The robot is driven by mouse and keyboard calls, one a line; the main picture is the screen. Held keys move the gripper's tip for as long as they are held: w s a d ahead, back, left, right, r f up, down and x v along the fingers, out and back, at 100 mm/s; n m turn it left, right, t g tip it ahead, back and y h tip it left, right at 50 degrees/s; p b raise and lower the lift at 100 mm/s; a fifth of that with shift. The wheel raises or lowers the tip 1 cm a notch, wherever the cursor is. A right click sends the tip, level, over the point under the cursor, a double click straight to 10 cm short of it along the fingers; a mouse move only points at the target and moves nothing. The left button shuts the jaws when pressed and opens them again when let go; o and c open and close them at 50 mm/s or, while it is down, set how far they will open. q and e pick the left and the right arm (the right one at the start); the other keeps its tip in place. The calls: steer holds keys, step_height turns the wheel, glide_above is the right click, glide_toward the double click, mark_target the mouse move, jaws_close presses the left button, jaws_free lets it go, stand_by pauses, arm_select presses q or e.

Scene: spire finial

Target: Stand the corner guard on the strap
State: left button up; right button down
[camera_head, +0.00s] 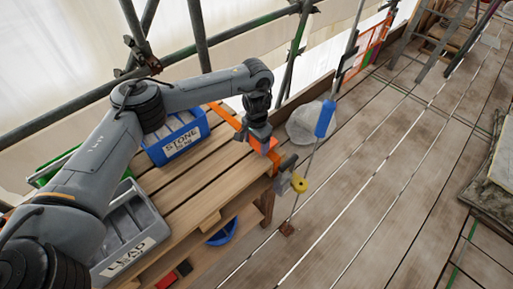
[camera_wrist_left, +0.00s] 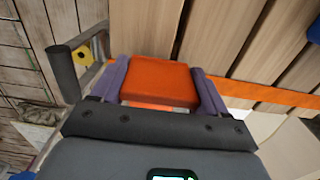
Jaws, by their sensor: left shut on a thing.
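My left gripper (camera_head: 261,138) points down over the wooden slatted top and is shut on the orange corner guard (camera_head: 267,146). In the left wrist view the guard (camera_wrist_left: 160,82) is a flat orange block between two purple fingers. The orange strap (camera_head: 224,115) runs across the slats toward the near right corner, passing behind the gripper. In the wrist view the strap (camera_wrist_left: 262,96) shows to the right of the fingers. The guard is at or just above the strap line near the edge; I cannot tell whether they touch. My right gripper is not in view.
A blue bin marked STONE (camera_head: 176,140) and a grey bin marked LEAD (camera_head: 130,240) stand left on the slatted top (camera_head: 205,180). A grey and yellow fitting (camera_head: 298,183) sits at the corner, beside a slanted pole with a blue sleeve (camera_head: 325,118). Plank floor lies right.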

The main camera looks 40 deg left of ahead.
arm_select(q)
step_height(320, 180, down, 2)
steer(key=shift+s+f+b, duration=0.1)
steer(key=shift+f+b, duration=0.1)
steer(key=shift+b, duration=0.2)
steer(key=shift+r, duration=0.1)
steer(key=o, duration=1.1)
steer(key=shift+f, duration=0.2)
